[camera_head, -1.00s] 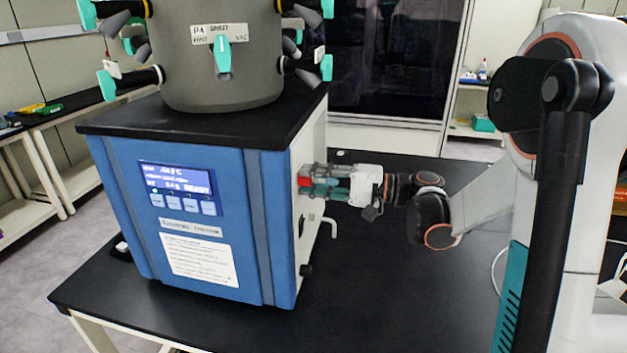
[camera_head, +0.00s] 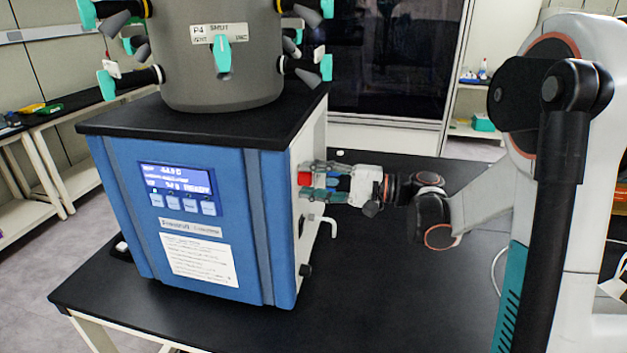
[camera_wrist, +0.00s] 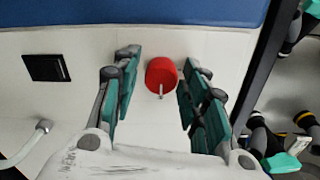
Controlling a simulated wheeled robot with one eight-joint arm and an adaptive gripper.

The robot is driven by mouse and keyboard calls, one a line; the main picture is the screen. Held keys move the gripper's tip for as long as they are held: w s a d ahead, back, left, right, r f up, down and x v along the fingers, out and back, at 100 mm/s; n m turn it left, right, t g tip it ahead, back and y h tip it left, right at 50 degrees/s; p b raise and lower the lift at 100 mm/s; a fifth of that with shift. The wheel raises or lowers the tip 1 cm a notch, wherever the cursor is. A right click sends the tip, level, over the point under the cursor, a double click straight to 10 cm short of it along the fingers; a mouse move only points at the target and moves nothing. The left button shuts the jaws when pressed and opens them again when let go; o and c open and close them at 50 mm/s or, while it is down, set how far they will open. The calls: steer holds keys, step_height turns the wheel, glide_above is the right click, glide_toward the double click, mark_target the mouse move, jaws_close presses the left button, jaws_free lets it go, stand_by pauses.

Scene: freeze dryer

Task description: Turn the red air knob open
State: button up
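The red air knob (camera_wrist: 161,74) sticks out of the white side panel of the freeze dryer (camera_head: 205,225). It has a pale stem or pointer that points down in the wrist view. It also shows in the head view (camera_head: 304,176). My gripper (camera_wrist: 158,64) is open, with one teal-padded finger on each side of the knob. The right finger is close to the knob, and a wider gap shows on the left. I cannot tell whether either finger touches it. In the head view the fingertips (camera_head: 307,180) are at the side panel, one above and one below the knob.
A bent pale pipe (camera_head: 326,222) sticks out below the knob. A black square (camera_wrist: 47,67) is on the panel. Above stands the grey chamber (camera_head: 220,70) with teal-handled valves. The black tabletop (camera_head: 400,290) is clear in front of my arm.

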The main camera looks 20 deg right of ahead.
stand_by(0.3)
steer(key=v, duration=1.2)
